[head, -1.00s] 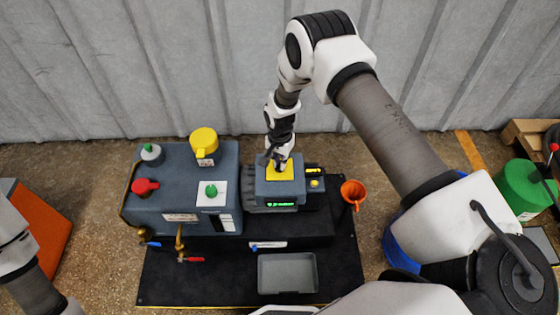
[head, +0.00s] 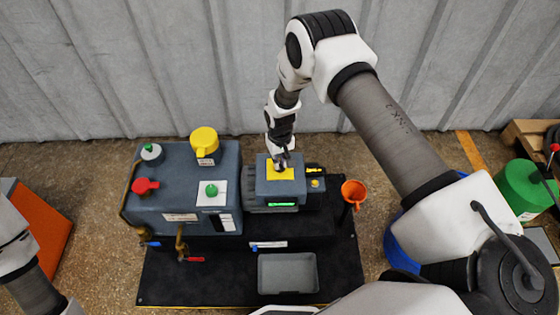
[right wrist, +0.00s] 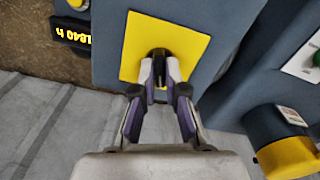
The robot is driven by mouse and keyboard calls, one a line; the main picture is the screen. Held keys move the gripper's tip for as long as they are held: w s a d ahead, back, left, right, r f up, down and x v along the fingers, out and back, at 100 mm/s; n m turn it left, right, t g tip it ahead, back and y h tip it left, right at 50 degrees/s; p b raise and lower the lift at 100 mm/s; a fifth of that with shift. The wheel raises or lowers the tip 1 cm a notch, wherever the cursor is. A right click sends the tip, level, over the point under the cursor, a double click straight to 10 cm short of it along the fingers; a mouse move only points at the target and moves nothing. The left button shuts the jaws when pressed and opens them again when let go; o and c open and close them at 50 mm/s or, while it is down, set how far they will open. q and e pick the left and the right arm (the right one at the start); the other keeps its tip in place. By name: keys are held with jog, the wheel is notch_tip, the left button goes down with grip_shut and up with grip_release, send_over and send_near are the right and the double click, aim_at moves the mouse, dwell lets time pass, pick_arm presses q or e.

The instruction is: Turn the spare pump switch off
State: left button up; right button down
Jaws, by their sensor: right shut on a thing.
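The pump unit (head: 262,187) is a blue-grey box with a yellow plate (head: 287,175) on top and a lit green display (head: 283,204) on its front. In the right wrist view, a dark switch knob (right wrist: 159,54) stands on the yellow plate (right wrist: 135,45). My right gripper (head: 280,162) reaches down onto this plate from above. In the right wrist view its fingers (right wrist: 160,85) are closed on the knob and hide part of it. The exact angle of the knob cannot be told. My left gripper is outside the picture; only part of the left arm shows.
An orange funnel (head: 354,191) stands to the right. A grey tray (head: 287,273) lies in front on the black mat.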

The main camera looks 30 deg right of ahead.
jog(key=shift+s+f+n, duration=0.15)
jog(key=shift+s+n, duration=0.05)
jog(key=shift+n, duration=0.8)
jog(key=c, duration=1.2)
grip_release()
jog(key=shift+w, duration=0.1)
jog(key=shift+r, duration=0.35)
notch_tip(320, 180, up, 12)
jog(key=shift+f, duration=0.25)
